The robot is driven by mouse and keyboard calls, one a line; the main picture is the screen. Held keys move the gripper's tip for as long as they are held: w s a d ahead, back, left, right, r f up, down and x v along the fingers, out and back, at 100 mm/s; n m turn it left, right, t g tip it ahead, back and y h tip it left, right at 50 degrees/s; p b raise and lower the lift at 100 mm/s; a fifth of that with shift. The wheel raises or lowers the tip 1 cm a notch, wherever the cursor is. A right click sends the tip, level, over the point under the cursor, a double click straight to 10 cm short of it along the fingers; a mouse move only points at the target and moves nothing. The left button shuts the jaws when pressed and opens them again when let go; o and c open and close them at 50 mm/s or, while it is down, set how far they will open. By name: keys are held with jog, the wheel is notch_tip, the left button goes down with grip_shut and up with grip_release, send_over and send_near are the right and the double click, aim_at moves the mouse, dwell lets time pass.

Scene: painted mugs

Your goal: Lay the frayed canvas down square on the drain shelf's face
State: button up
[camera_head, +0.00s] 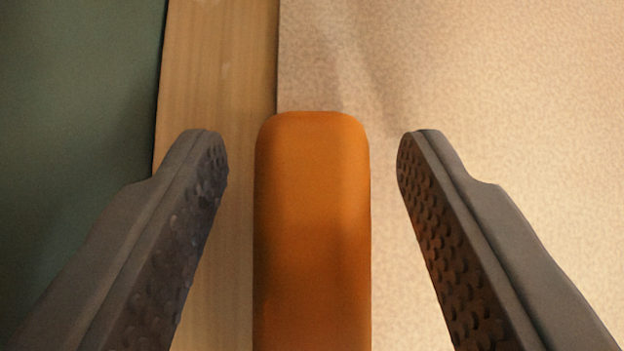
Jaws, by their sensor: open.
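My gripper (313,140) is open, with one dark, bumpy-padded finger on each side of the picture. An orange bar with a rounded end (312,230) lies between the fingers, with a gap on both sides. It runs off the bottom edge, so I cannot tell what it belongs to. I cannot make out a frayed canvas or a drain shelf for certain. No frayed edge shows.
A beige speckled surface (500,90) fills the right side. A pale wooden strip (220,60) runs along its left edge. Beyond the strip at the left is a dark green area (75,100). No other loose object shows.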

jog(key=v, duration=1.7)
jog(key=shift+r, duration=0.2)
